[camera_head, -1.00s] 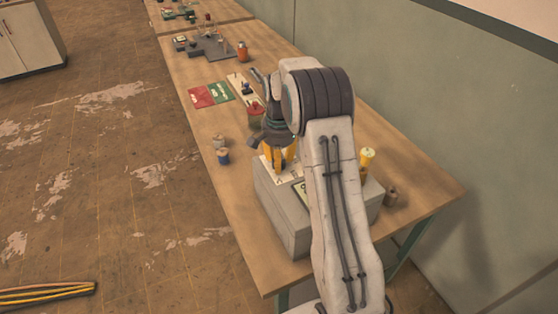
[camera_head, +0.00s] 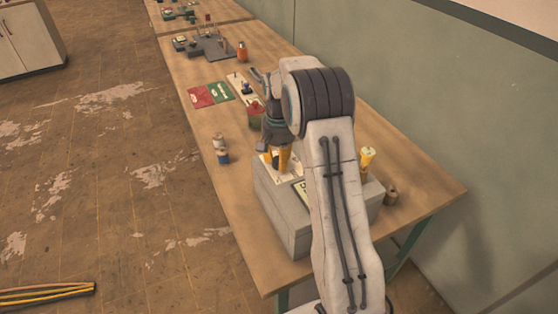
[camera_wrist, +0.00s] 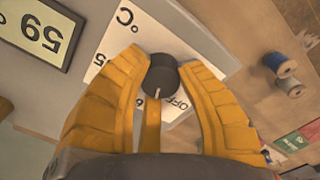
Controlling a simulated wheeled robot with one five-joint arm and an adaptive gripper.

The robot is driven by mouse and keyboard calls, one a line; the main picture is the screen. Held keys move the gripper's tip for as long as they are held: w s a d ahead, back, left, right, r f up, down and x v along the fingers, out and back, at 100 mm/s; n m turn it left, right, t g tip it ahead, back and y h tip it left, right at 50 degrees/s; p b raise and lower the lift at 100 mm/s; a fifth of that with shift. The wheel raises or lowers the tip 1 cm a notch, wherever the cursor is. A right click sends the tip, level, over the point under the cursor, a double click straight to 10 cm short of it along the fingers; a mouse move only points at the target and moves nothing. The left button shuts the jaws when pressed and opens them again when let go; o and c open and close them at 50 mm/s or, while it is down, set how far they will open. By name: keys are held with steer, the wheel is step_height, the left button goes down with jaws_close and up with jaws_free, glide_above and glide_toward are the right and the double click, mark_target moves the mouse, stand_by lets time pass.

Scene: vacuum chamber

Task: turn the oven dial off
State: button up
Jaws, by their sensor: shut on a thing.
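The oven is a pale grey box (camera_head: 282,222) on the near end of the table. In the wrist view its black round dial (camera_wrist: 161,76) stands on a white scale plate (camera_wrist: 118,46) marked "°C" and "OFF". A display (camera_wrist: 38,27) beside it reads 59, upside down in the picture. A light pointer line shows on the dial, close to the "OFF" lettering. My gripper (camera_wrist: 160,65) has its yellow fingers on both sides of the dial, shut on it. In the head view my gripper (camera_head: 277,160) is low over the box top, and the dial is hidden.
Two small spools (camera_wrist: 287,76) stand on the table left of the box in the head view. Red and green cards (camera_head: 210,94) and a red container (camera_head: 256,114) lie beyond. A yellow-topped object (camera_head: 367,155) and a brown cylinder (camera_head: 391,195) are to the right.

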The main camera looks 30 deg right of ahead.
steer(key=n, duration=0.4)
steer(key=shift+f, duration=0.15)
steer(key=shift+s+n+b, duration=0.1)
steer(key=shift+n+b, duration=0.2)
steer(key=shift+n, duration=1.5)
steer(key=o, duration=1.2)
steer(key=shift+o, duration=0.2)
step_height(320, 180, up, 12)
